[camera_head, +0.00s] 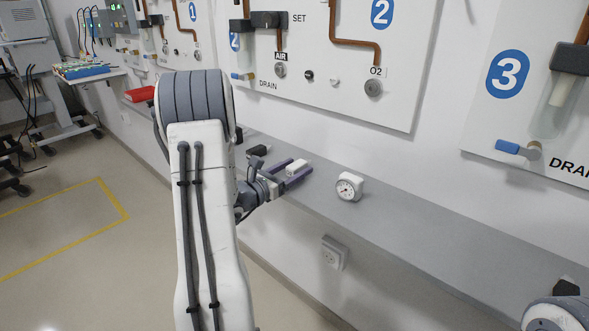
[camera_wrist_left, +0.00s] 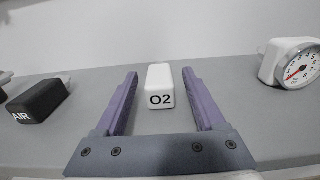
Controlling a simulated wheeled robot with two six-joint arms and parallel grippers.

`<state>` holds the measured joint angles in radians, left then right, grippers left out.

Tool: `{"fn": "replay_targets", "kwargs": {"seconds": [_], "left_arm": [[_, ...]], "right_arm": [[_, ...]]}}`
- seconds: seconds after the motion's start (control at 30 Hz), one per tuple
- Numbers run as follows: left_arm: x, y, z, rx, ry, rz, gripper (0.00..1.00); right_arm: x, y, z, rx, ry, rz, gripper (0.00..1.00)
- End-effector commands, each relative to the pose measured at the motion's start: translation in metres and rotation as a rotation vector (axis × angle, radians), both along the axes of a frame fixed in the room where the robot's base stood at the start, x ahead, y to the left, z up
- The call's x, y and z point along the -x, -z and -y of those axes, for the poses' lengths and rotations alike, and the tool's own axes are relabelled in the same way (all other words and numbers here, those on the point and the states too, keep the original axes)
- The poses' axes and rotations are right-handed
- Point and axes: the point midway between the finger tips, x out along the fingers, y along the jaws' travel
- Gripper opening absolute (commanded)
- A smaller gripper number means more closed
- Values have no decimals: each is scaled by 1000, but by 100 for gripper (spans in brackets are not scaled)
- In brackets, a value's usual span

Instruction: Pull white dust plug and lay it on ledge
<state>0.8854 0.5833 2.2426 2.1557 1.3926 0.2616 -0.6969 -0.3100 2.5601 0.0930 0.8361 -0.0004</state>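A small white plug (camera_head: 334,82) sits on the wall panel marked 2, between a black plug (camera_head: 309,75) and the round O2 outlet (camera_head: 373,88). A white block (camera_head: 297,167) lies on the grey ledge (camera_head: 410,226); in the left wrist view it reads O2 (camera_wrist_left: 160,88). My left gripper (camera_head: 301,165) is open, low over the ledge, with its purple fingers on either side of this block. The left wrist view shows gaps between the block and both fingers (camera_wrist_left: 160,74). My right gripper is not in view.
A white dial gauge (camera_head: 349,187) stands on the ledge right of my left gripper. A black block marked AIR (camera_wrist_left: 38,101) lies to its left. A red tray (camera_head: 139,94) is farther left. The ledge right of the gauge is largely clear.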

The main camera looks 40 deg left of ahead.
Motion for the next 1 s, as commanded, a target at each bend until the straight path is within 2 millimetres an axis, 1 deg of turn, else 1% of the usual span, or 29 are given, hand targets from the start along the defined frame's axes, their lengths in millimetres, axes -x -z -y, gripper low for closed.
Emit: {"fn": "replay_targets", "kwargs": {"seconds": [0.17,0.27,0.37,0.6,0.7,0.83,1.0], "left_arm": [[0,1,1,1,2,-1,72],[6,1,0,1,1,-2,72],[20,0,-2,1,-3,-3,72],[69,0,-7,1,-6,-1,72],[86,0,-8,1,-5,0,72],[99,0,-8,1,-3,-1,72],[105,0,-8,1,0,1,72]], "right_arm": [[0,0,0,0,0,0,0],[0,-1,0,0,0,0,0],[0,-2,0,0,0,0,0],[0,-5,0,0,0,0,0],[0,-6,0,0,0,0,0],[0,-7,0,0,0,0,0],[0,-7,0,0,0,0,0]]}}
